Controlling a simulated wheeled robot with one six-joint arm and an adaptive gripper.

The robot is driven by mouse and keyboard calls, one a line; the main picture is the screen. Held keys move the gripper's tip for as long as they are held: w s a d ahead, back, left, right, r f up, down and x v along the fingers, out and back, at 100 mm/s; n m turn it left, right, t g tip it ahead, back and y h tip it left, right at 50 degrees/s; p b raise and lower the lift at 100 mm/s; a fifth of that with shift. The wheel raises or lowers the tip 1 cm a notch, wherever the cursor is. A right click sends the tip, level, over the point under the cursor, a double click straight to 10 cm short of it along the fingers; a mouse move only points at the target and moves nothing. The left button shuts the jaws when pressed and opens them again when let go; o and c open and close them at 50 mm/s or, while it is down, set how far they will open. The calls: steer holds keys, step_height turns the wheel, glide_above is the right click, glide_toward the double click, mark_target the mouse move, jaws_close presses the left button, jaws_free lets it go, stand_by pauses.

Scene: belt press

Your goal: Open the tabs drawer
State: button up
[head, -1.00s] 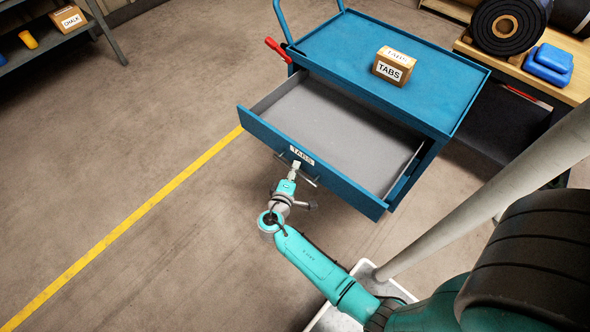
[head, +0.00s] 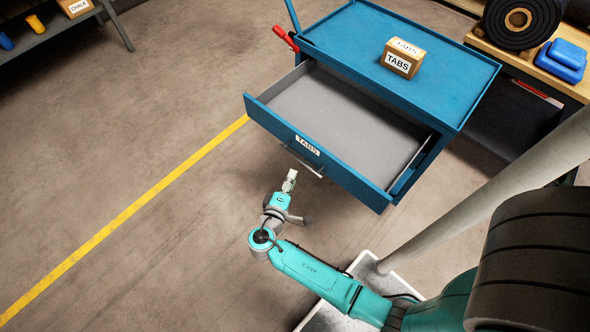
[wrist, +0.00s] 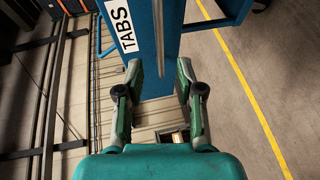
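The tabs drawer (head: 345,116) is pulled well out of the blue cart (head: 410,55), its grey inside empty. Its front carries a TABS label (head: 307,146) and a bar handle (head: 303,161). In the wrist view the label (wrist: 123,27) and the blue drawer front (wrist: 148,58) show ahead of the fingers. My gripper (head: 290,180) is just off the handle, in front of the drawer. In the wrist view my gripper (wrist: 159,78) has its fingers spread apart, with nothing held between them.
A carton marked TABS (head: 403,59) stands on the cart top. A bench (head: 550,82) with a black roll (head: 516,22) and blue containers (head: 563,58) is at right. A shelf (head: 50,48) is at far left. The floor left of the cart is clear.

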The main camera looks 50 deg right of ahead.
steer(key=shift+v, duration=1.45)
steer(key=s+a+f+n+t+y, duration=0.1)
steer(key=s+a+f+y, duration=0.15)
steer(key=s+y, duration=0.5)
steer(key=s+a+f+t+y, duration=0.2)
steer(key=s+a+y, duration=0.15)
steer(key=s, duration=0.75)
steer(key=s+a+r+m+t+y, duration=0.1)
steer(key=s+r, duration=0.3)
steer(key=r, duration=0.8)
steer(key=s+a+r+m+t+y, duration=0.2)
steer(key=s+a+r+m+t, duration=0.1)
steer(key=r, duration=0.8)
steer(key=shift+s+a+r+m+t+y, duration=0.2)
steer(key=shift+s+r+m+t+y, duration=0.3)
steer(key=shift+s, duration=0.65)
steer(key=shift+f, duration=0.15)
